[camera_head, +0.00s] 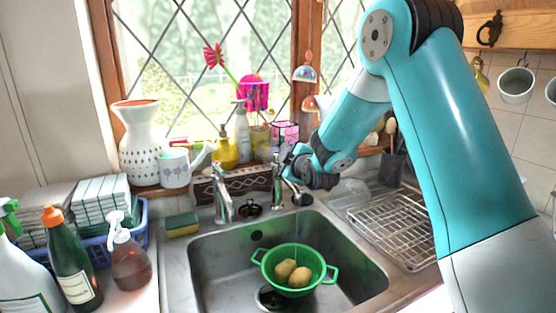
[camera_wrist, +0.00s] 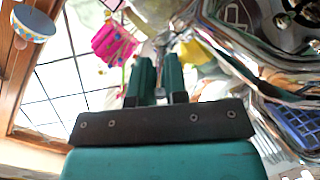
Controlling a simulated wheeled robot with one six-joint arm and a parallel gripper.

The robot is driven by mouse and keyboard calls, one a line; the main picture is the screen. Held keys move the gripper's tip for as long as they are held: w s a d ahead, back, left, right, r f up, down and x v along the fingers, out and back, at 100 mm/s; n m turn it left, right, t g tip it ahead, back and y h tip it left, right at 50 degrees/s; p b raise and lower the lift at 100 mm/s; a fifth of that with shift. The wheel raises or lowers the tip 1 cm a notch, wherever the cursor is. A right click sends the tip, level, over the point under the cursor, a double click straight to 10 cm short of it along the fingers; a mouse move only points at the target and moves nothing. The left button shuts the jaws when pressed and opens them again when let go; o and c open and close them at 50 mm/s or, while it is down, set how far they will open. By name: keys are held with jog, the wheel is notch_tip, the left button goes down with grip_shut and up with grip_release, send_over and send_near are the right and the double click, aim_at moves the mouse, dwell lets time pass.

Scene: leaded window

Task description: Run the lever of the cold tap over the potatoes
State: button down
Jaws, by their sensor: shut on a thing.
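Two chrome taps stand behind the steel sink (camera_head: 205,262), the left tap (camera_head: 221,196) and the right tap (camera_head: 276,178). No hot or cold mark can be read. My gripper (camera_head: 291,160) is at the top of the right tap and partly covers it. In the wrist view my gripper (camera_wrist: 160,75) has its two fingers close together, with a small metal part between them, shut on the lever, which is mostly hidden. A green colander (camera_head: 263,275) holds the brown potatoes (camera_head: 300,275) in the sink. I cannot make out running water.
A dish rack (camera_head: 392,228) stands on the right drainer. A sponge (camera_head: 182,224), spray bottle (camera_head: 130,262) and blue basket (camera_head: 98,250) are left of the sink. A watering can (camera_head: 176,169), a white vase (camera_head: 142,145) and bottles crowd the sill behind the taps.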

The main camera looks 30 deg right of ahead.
jog(key=shift+a+m+h, duration=0.3)
jog(key=shift+m+h, duration=0.1)
jog(key=shift+h, duration=0.2)
jog(key=c, duration=1.1)
grip_release()
jog(key=shift+c, duration=0.2)
jog(key=b+v, duration=0.9)
jog(key=v, duration=0.8)
jog(key=shift+a+r, duration=0.25)
